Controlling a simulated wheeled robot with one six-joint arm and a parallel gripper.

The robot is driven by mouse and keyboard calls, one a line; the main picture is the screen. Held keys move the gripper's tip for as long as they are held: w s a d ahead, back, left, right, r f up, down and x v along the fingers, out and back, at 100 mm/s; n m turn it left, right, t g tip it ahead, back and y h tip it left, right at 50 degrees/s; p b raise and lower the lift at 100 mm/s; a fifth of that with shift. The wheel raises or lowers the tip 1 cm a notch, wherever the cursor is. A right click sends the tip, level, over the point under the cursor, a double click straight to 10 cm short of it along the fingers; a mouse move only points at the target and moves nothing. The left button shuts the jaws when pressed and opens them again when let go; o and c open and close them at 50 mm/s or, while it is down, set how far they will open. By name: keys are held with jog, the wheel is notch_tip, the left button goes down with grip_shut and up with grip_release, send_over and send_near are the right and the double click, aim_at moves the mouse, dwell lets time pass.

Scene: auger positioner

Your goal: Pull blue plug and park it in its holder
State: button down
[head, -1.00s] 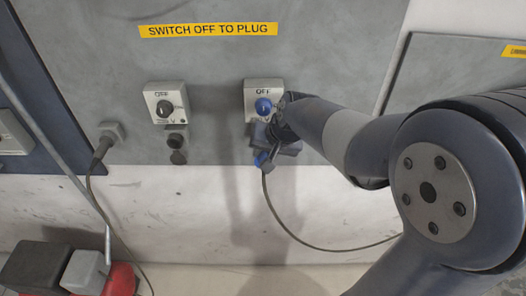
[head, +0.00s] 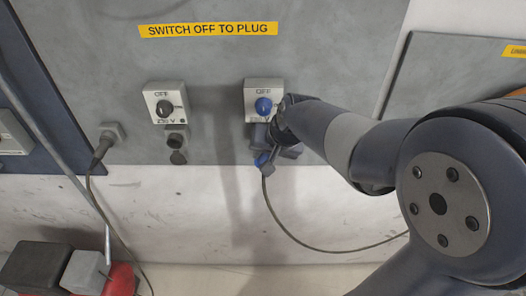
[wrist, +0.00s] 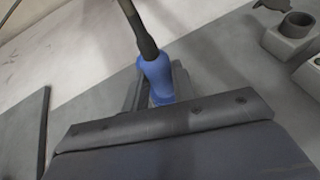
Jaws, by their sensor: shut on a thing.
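The blue plug (head: 262,160) is below the switch box with the blue knob (head: 263,106), its cable (head: 275,215) hanging down and curving right. In the wrist view the blue plug (wrist: 157,76) stands at the gripper's edge, with the dark cable rising from it. My gripper (head: 276,146) is shut on the plug. Its front end and the socket (head: 255,133) are largely hidden by the gripper, so I cannot tell whether they are joined. I cannot tell which fitting is the plug's holder.
A second switch box (head: 166,103) with a black knob and a dark socket (head: 178,148) below is to the left. A dark plug with a cable (head: 103,147) is further left. Grey and red boxes (head: 85,268) stand at lower left. The wall below the panel is clear.

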jog(key=shift+s, duration=1.95)
jog(key=shift+s, duration=0.25)
jog(key=shift+s+a, duration=0.1)
jog(key=shift+s, duration=0.15)
jog(key=s+d+b, duration=0.2)
jog(key=d+b, duration=0.2)
jog(key=d, duration=1.6)
jog(key=shift+w, duration=2.35)
jog(key=shift+w+d, duration=0.1)
jog(key=shift+w, duration=1.1)
